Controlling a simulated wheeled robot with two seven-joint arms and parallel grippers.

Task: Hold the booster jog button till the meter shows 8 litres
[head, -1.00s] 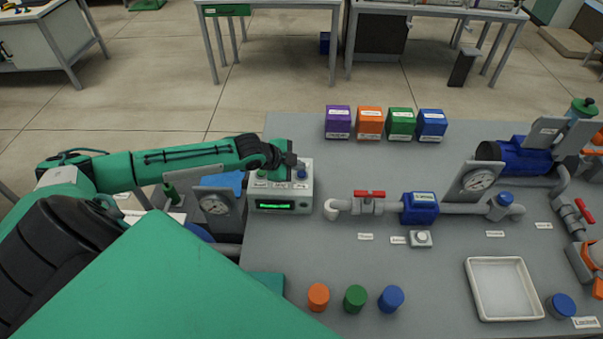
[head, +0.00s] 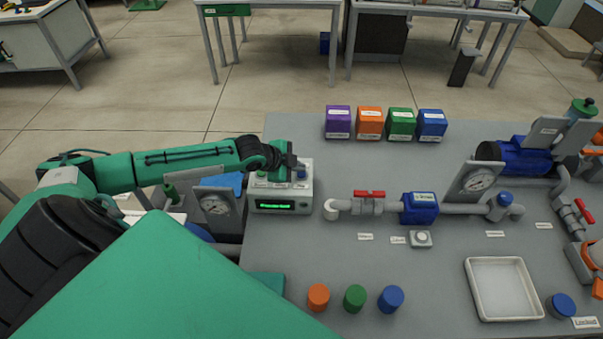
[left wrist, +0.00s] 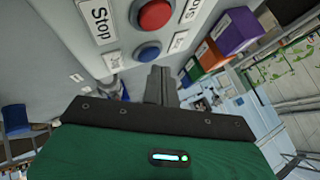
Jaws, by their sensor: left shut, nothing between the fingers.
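A pale control box (head: 307,193) stands at the left edge of the grey bench, with a lit green display (head: 275,205) on its front; the text is too small to read. In the left wrist view its top carries a red button (left wrist: 154,13) by a "Stop" label and a blue button (left wrist: 149,52) by a smaller label. My left gripper (head: 291,164) is over the box top, shut and empty. In the left wrist view its fingertips (left wrist: 161,70) are close beside the blue button; I cannot tell whether they touch it. My right gripper is out of view.
A pipe run with a red-handled valve (head: 369,195), a blue housing (head: 420,208) and a gauge (head: 477,181) lies right of the box. Several coloured boxes stand behind. Coloured caps and a white tray (head: 503,289) are in front. The bench between is mostly clear.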

